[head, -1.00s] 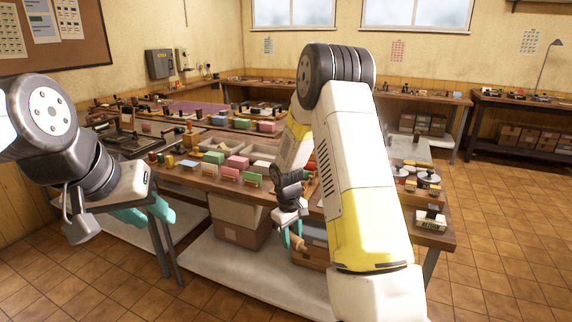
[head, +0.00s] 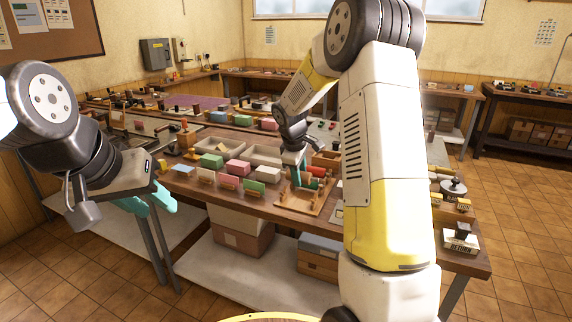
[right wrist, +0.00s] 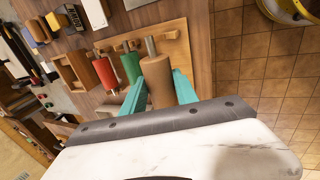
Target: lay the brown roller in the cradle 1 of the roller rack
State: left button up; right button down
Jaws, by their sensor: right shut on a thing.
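The brown roller (right wrist: 157,82) is between the teal fingers of my right gripper (right wrist: 155,92), which is shut on it. In the head view that gripper (head: 293,165) is at the wooden roller rack (head: 312,205). The rack's board (right wrist: 172,28) and pegs lie beyond the roller in the wrist view. Whether the brown roller touches a cradle I cannot tell. My left gripper (head: 148,201) is open and empty, left of the bench.
Pink, green and white blocks (head: 237,167) and grey trays (head: 265,155) stand on the bench left of the rack. A wooden box (right wrist: 73,72) is close beside the rollers.

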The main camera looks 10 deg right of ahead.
jog(key=shift+w+f, duration=0.2)
jog(key=shift+w, duration=0.05)
jog(key=shift+f, duration=3.5)
jog(key=c, duration=0.9)
grip_release()
jog(key=shift+o, duration=0.2)
jog(key=v, duration=0.7)
jog(key=shift+r, duration=0.35)
